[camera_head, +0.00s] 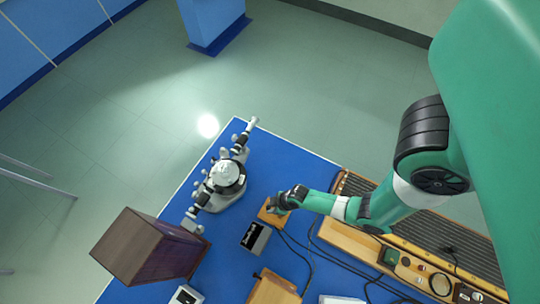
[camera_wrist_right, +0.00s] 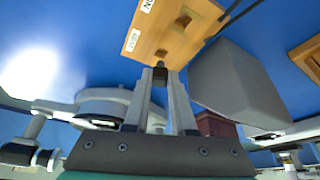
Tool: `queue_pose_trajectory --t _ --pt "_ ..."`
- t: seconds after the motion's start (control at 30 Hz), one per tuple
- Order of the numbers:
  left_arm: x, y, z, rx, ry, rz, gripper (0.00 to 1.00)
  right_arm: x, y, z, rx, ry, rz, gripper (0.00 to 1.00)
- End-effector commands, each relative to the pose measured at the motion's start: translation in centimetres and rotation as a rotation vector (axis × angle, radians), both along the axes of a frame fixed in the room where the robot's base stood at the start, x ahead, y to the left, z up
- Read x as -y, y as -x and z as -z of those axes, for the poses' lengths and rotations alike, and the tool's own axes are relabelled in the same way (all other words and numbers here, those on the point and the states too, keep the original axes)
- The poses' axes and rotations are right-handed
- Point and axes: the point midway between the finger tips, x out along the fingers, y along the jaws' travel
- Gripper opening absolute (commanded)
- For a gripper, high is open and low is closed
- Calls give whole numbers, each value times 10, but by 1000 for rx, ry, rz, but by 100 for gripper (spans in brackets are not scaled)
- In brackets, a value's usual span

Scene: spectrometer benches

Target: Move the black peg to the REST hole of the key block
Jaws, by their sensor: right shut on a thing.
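The wooden key block (camera_head: 268,212) lies on the blue bench, partly covered by my right gripper (camera_head: 277,206). In the right wrist view the key block (camera_wrist_right: 168,32) shows dark holes on its face and white labels, one too blurred to read fully. My right gripper (camera_wrist_right: 160,70) is shut on the black peg (camera_wrist_right: 160,76), which sits between the fingertips at the block's near edge. I cannot tell whether the peg's end is inside a hole or just above it. The peg is hidden in the head view. My left gripper is not in view.
A grey box (camera_head: 255,238) stands close beside the block; black cables (camera_head: 308,250) run to the right. A spectrometer (camera_head: 222,180) stands to the left, a dark wooden box (camera_head: 150,246) at front left. A long ribbed instrument (camera_head: 455,240) lies under my right arm.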

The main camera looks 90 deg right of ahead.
Motion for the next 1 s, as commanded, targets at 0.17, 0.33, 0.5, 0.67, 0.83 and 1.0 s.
queue_pose_trajectory --t 0.17,0.33,0.5,0.67,0.83,1.0 --pt "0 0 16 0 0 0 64 0 0 16 0 0 0 0" --pt "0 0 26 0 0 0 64 0 0 27 0 0 0 0" --pt "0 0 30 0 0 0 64 0 0 32 1 0 0 0" --pt "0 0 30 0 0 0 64 0 0 32 1 0 0 0" --pt "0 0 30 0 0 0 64 0 0 31 1 0 0 31" --pt "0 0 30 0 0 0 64 0 0 32 0 0 0 58"
